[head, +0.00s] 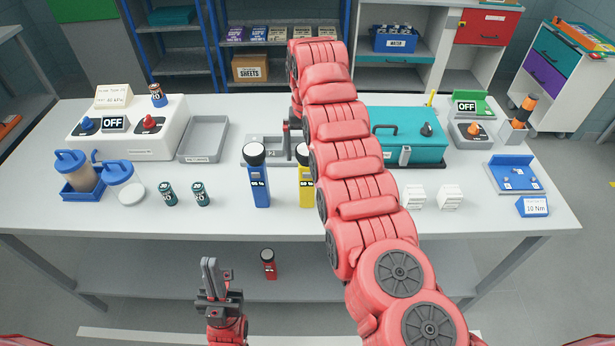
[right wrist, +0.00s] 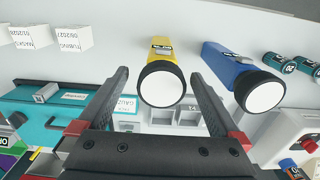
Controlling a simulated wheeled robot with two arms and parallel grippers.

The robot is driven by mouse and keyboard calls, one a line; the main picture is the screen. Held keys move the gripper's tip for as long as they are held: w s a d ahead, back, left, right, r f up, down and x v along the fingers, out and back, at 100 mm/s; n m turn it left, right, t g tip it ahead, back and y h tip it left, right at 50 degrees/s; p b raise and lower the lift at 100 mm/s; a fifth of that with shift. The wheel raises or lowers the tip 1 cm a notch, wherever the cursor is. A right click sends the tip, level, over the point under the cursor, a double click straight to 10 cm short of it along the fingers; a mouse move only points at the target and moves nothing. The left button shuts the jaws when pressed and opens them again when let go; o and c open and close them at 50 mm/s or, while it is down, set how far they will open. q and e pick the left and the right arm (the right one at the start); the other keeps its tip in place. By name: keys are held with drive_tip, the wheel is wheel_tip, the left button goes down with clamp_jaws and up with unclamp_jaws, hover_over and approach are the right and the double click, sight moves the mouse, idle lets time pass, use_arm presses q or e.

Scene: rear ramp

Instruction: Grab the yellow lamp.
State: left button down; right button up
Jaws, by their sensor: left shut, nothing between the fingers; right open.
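The yellow lamp (head: 305,190) stands upright on the table, partly hidden behind my right arm in the head view. In the right wrist view the yellow lamp (right wrist: 163,85) shows its round white lens between the fingers of my right gripper (right wrist: 158,76). That gripper is open, and I cannot tell whether a finger touches the lamp. In the head view it is mostly hidden by my own arm. My left gripper (head: 209,268) is shut and empty, in front of the table's front edge.
A blue lamp (head: 258,185) stands close left of the yellow one. A red lamp (head: 268,265) is on the lower shelf. A teal toolbox (head: 415,145) is behind to the right, with white boxes (head: 449,196) before it. A grey tray (head: 204,139) and dark green cans (head: 168,193) are left.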

sight(307, 178)
drive_tip(key=shift+w+a+f, duration=0.1)
drive_tip(key=shift+w+f, duration=0.05)
drive_tip(key=shift+f, duration=0.05)
wheel_tip(307, 178, down, 5)
drive_tip(key=p, duration=0.3)
drive_tip(key=shift+w+r+p, duration=0.15)
drive_tip(key=shift+p, duration=0.2)
clamp_jaws()
